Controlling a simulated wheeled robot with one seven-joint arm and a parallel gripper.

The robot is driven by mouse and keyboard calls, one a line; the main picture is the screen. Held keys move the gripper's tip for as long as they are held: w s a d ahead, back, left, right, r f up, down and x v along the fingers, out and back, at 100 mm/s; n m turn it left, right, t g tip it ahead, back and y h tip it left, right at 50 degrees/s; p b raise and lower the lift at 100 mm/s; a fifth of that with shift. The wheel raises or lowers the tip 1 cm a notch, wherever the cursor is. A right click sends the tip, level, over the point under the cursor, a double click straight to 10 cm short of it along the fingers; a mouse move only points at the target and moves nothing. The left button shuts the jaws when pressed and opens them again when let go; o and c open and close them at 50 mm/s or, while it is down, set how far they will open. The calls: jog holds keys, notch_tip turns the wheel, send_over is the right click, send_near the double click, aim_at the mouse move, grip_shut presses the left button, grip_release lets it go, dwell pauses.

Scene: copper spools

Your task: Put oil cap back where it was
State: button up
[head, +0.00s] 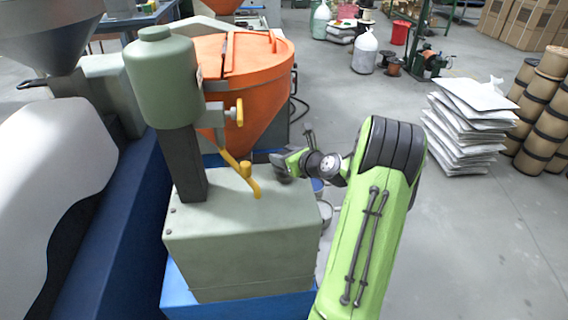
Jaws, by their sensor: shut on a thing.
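My gripper (279,166) is at the end of my green arm, above the right side of the pale green machine box (240,245). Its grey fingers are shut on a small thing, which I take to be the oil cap. The fingers mostly hide it, so its shape and colour cannot be told. A yellow bent pipe or lever (255,187) with a short yellow knob (245,168) is on the box top, just left of my fingers. I see a small gap between them. No open oil hole can be made out.
White sacks (468,125) and spools (543,110) are far right.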

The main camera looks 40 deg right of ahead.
jog(key=shift+d+f, duration=0.1)
jog(key=shift+f, duration=0.55)
jog(key=shift+f, duration=0.1)
jog(key=shift+f, duration=0.25)
jog(key=o, duration=1.1)
jog(key=shift+o, duration=0.2)
jog(key=shift+r, duration=0.4)
jog(key=p+v, duration=0.1)
jog(key=v, duration=1.1)
jog(key=shift+p, duration=0.3)
